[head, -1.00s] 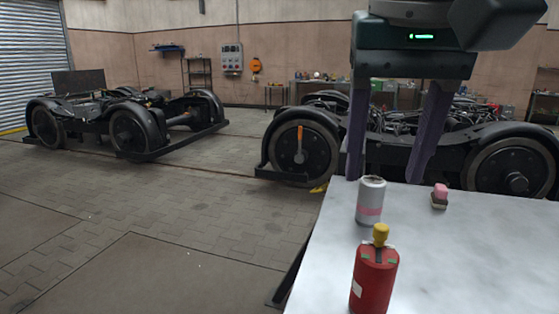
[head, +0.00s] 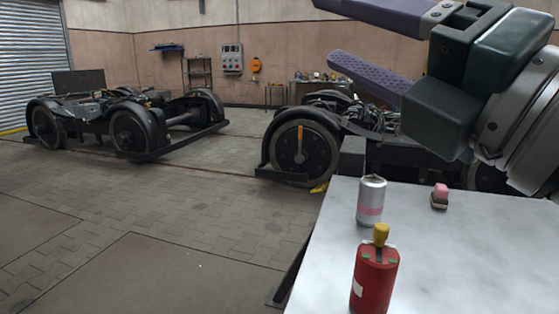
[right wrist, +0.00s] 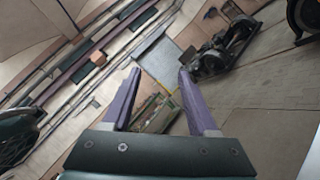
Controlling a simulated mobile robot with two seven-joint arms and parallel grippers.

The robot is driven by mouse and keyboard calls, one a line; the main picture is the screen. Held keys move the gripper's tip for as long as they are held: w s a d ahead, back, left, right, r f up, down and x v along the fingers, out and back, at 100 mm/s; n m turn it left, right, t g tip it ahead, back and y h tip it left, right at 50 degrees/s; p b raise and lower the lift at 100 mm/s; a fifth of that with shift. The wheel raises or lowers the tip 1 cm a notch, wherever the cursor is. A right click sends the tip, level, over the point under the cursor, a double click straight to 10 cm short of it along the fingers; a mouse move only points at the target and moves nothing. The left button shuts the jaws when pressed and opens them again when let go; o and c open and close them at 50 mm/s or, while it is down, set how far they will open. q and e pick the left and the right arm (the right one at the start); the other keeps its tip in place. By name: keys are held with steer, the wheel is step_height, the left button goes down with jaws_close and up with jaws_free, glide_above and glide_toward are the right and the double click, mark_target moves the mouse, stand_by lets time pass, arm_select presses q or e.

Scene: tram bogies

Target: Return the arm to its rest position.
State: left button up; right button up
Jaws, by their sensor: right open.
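My right gripper (head: 345,30) is raised at the upper right of the head view, above the table and clear of it. Its two purple fingers point left and are spread apart with nothing between them. In the right wrist view the fingers (right wrist: 160,95) are also apart and empty, with the hall beyond them. My left gripper shows in no view.
A metal table (head: 460,265) fills the lower right. On it stand a silver can (head: 371,200), a red canister with a yellow top (head: 374,275) and a small pink-and-dark item (head: 440,196). Two bogies (head: 125,120) (head: 300,150) stand behind. The floor at left is clear.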

steer(key=s+d+f+m+g+h, duration=0.3)
steer(key=d+f+m+h, duration=1)
steer(key=d+f+m, duration=0.4)
steer(key=s+d+f+m+g, duration=0.2)
steer(key=s+f+m+g, duration=0.1)
steer(key=s, duration=0.3)
steer(key=s+d+f+m+g+h, duration=0.1)
steer(key=s+f+m+g, duration=0.2)
steer(key=s, duration=0.3)
steer(key=s+d+f+m+g+h, duration=0.1)
steer(key=s+d+f+m+g, duration=0.1)
steer(key=s+f+g, duration=0.3)
steer(key=shift+s+d+f+m, duration=0.1)
steer(key=shift+s+d+m, duration=0.05)
steer(key=shift+s+m, duration=0.35)
steer(key=shift+s+d+m, duration=0.15)
steer(key=shift+s+m, duration=0.15)
steer(key=shift+s, duration=0.3)
steer(key=a+f+m+y, duration=0.1)
steer(key=a+m+y, duration=0.2)
steer(key=a, duration=0.6)
step_height(320, 180, up, 56)
steer(key=p, duration=5.5)
steer(key=shift+s+a+f+p, duration=0.15)
steer(key=shift+a+p, duration=0.25)
steer(key=shift+f, duration=0.1)
